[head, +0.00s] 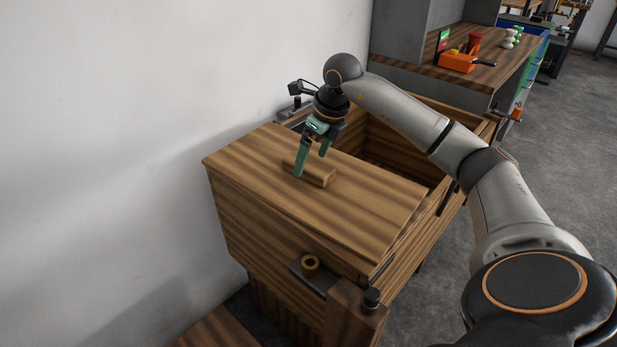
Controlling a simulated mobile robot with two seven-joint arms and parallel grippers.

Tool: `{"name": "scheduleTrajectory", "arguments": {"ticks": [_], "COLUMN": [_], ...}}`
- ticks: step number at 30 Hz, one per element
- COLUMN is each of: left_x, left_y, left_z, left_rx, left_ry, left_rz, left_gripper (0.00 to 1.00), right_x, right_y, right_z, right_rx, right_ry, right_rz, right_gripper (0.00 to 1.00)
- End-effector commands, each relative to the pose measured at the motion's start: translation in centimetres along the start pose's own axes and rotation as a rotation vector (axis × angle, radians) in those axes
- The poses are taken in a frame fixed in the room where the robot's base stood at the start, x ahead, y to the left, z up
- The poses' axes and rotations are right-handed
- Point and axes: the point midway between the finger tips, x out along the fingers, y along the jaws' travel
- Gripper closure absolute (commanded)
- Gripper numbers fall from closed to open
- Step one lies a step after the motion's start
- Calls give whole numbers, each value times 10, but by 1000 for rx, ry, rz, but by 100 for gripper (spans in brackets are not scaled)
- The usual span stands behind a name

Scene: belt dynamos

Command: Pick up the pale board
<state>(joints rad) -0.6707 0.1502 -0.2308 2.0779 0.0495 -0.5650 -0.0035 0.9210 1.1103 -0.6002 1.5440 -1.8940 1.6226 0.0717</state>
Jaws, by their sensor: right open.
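A small wooden board (319,176), a light brown block, lies flat on the wooden top of a cabinet (260,160). It is the only loose board I see there, and its tone is close to that of the top. My right gripper (311,165), with green fingers, points down at the board and is open. One finger is on the near side of the board and overlaps its left part; the other shows towards its far side. I cannot tell whether the fingers touch it. My left gripper is not in view.
Behind the top is an open wooden bin (375,150). A small ledge (310,277) with a brass-coloured ring stands at the front. A white wall (130,100) runs close along the left. A workbench with an orange tool box (457,63) is at the back right.

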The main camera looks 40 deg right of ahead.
Motion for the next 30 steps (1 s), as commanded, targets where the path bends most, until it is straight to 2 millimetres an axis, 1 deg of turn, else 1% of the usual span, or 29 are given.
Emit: {"name": "scheduleTrajectory", "arguments": {"ticks": [1,4,7,11,30], "left_x": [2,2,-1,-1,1], "left_y": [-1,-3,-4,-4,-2], "left_z": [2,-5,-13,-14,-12], "left_rx": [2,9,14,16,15], "left_ry": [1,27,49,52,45], "left_rz": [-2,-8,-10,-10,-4], "left_gripper": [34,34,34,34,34], "right_x": [11,21,22,22,21], "right_y": [1,0,0,0,0], "right_z": [-1,0,0,0,0], "right_rx": [0,-1,-1,-1,-1], "right_ry": [3,1,0,0,-1], "right_rz": [2,1,0,0,0], "right_gripper": [0,0,0,0,72]}}
